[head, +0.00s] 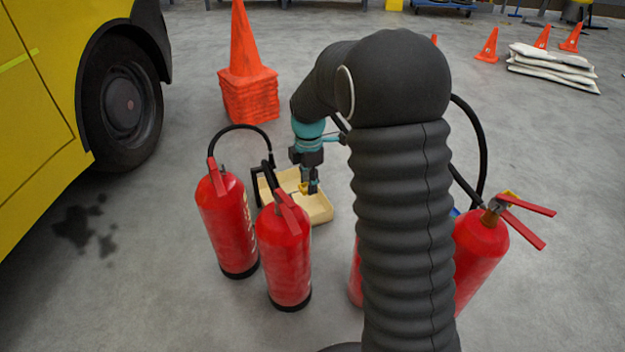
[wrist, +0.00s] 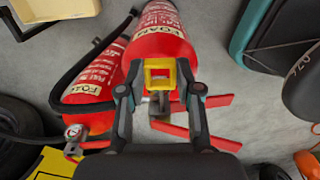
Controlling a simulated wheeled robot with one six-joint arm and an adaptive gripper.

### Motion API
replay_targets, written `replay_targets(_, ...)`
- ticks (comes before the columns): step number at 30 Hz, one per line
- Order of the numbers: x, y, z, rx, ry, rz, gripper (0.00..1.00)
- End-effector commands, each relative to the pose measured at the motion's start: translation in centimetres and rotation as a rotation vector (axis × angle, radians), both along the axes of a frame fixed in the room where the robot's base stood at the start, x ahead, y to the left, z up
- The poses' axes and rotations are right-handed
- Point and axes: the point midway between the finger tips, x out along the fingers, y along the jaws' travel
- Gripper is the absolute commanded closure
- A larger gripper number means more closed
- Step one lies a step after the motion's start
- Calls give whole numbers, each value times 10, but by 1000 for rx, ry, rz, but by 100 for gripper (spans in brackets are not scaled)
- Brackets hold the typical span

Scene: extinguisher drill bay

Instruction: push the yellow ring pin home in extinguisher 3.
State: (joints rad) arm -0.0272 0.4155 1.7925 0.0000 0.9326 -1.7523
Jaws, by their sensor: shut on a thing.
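My gripper (wrist: 159,72) is shut on the yellow ring pin (wrist: 159,65), whose square ring sits between the fingertips. In the head view my gripper (head: 310,186) shows just behind the second extinguisher from the left (head: 287,255), with a bit of yellow at its tips. In the wrist view a red extinguisher (wrist: 163,45) lies directly behind the pin, with red levers and a grey valve below the ring. I cannot tell whether the pin's shaft is in the valve's hole. No extinguisher number is readable. Another extinguisher (head: 355,280) is mostly hidden by my arm.
Another extinguisher (head: 222,225) stands at the left and one with a yellow piece at its head (head: 478,255) at the right. A beige tray (head: 318,212) lies behind the extinguishers. Stacked cones (head: 248,90) and a yellow vehicle (head: 40,110) stand farther back.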

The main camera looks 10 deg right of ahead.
Motion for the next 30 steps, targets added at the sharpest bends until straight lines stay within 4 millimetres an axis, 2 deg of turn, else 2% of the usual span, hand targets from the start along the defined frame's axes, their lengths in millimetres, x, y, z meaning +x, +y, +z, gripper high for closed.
replay_targets(30, -7, 34, 0, 0, 0, 1, 100)
